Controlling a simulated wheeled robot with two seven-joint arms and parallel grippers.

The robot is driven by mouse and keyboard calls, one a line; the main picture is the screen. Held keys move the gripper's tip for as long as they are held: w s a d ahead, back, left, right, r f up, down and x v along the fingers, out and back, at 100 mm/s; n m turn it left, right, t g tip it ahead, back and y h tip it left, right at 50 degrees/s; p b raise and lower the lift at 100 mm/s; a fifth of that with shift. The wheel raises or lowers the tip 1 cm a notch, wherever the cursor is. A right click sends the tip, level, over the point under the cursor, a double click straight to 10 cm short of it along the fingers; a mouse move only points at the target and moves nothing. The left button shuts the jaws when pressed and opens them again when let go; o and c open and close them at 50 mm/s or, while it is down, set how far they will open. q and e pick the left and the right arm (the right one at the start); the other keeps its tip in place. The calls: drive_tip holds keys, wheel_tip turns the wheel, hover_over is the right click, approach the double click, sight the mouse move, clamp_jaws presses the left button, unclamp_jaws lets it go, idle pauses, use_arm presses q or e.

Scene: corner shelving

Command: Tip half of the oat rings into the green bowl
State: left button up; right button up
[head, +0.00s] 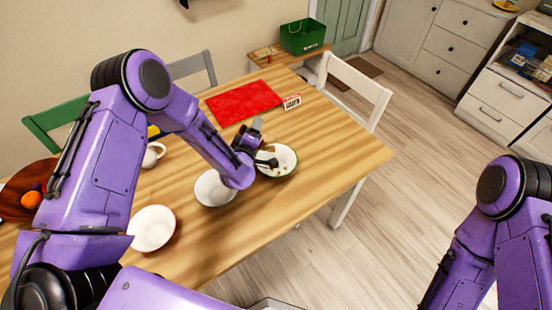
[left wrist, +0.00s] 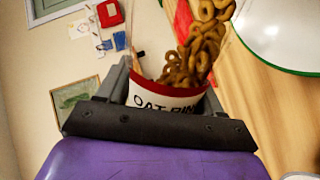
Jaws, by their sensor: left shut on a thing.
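My left gripper (head: 262,145) is shut on a white tub with a red rim, lettered "OAT RIN…", which fills the middle of the left wrist view (left wrist: 165,98). The tub is tipped, and brown oat rings (left wrist: 195,55) stream out over its rim. The green bowl (head: 290,152), white inside with a green rim, stands on the table directly by the gripper. A few brown bits show inside it. Its green-edged rim also shows in the left wrist view (left wrist: 262,60). The gripper and forearm mostly hide the tub in the head view. My right gripper is out of view.
A white bowl (head: 212,190) and a white plate (head: 152,229) stand nearer on the wooden table. A red mat (head: 243,103) and a small card (head: 292,101) lie beyond. A white chair (head: 355,85) stands at the far right edge.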

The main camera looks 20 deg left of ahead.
use_arm(q)
drive_tip(key=shift+d+r+m+y+p, duration=0.3)
drive_tip(key=shift+d+r+m, duration=0.4)
drive_tip(key=shift+m, duration=0.2)
idle(2.4)
